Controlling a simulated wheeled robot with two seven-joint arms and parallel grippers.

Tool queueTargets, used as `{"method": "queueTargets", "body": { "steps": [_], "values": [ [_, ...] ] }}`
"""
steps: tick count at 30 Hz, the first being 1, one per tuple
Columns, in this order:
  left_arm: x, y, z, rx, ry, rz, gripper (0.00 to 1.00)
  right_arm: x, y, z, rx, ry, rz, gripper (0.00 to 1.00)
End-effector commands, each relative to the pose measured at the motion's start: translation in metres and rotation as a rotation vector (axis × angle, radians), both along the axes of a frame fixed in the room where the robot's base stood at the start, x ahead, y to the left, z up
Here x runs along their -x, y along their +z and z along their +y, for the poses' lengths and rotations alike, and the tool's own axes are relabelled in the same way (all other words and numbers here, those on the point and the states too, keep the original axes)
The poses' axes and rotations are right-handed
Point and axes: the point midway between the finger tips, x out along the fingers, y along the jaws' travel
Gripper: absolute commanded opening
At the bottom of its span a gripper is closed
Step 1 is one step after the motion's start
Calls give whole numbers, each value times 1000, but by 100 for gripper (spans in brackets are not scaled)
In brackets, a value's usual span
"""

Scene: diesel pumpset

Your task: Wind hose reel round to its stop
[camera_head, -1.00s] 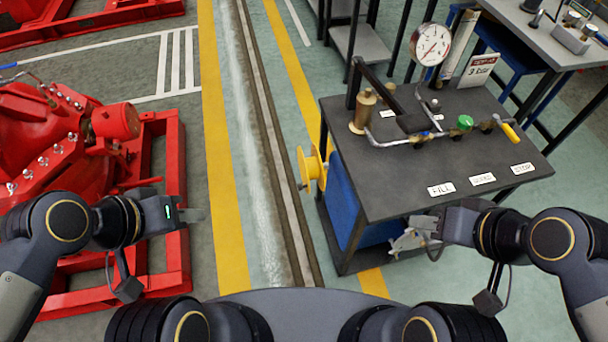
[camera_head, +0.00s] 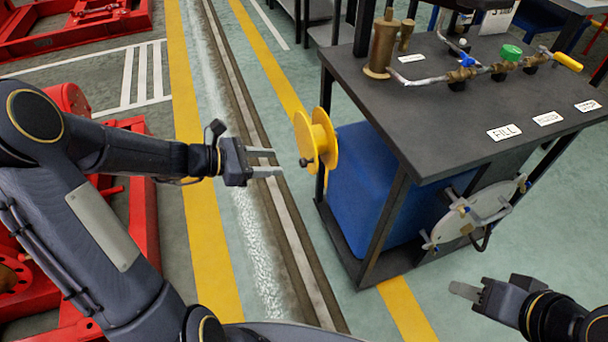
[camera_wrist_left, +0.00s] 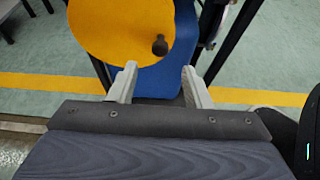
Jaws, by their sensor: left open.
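The yellow hose reel (camera_head: 319,141) is mounted on the left side of the dark bench, next to a blue tank. A small dark crank knob (camera_head: 307,162) sticks out from its face, low on the left. My left gripper (camera_head: 277,162) is open and empty, pointing right at the reel with a gap between. In the left wrist view the yellow disc (camera_wrist_left: 115,30) and the knob (camera_wrist_left: 160,45) lie just beyond the fingertips (camera_wrist_left: 160,73). My right gripper (camera_head: 465,290) is low at the right, away from the reel; its finger opening is unclear.
The dark bench (camera_head: 440,110) carries brass fittings, a pipe with a green knob (camera_head: 510,52) and a yellow handle. A round grey plate (camera_head: 475,214) with blue-tipped parts hangs under its front. Red machinery stands at the left. The floor (camera_head: 235,240) left of the reel is clear.

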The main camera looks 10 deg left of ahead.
Motion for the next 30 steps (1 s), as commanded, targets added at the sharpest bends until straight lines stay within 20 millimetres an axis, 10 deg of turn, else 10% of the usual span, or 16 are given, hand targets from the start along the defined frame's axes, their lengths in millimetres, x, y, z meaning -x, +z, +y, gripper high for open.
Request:
{"method": "queueTargets", "body": {
  "steps": [26,30],
  "values": [
    [-40,-29,-59,1,0,0,44,0,-26,0,0,0,0,38],
    [-40,-29,-59,1,0,1,29,0,-27,0,0,0,0,38]
  ]
}}
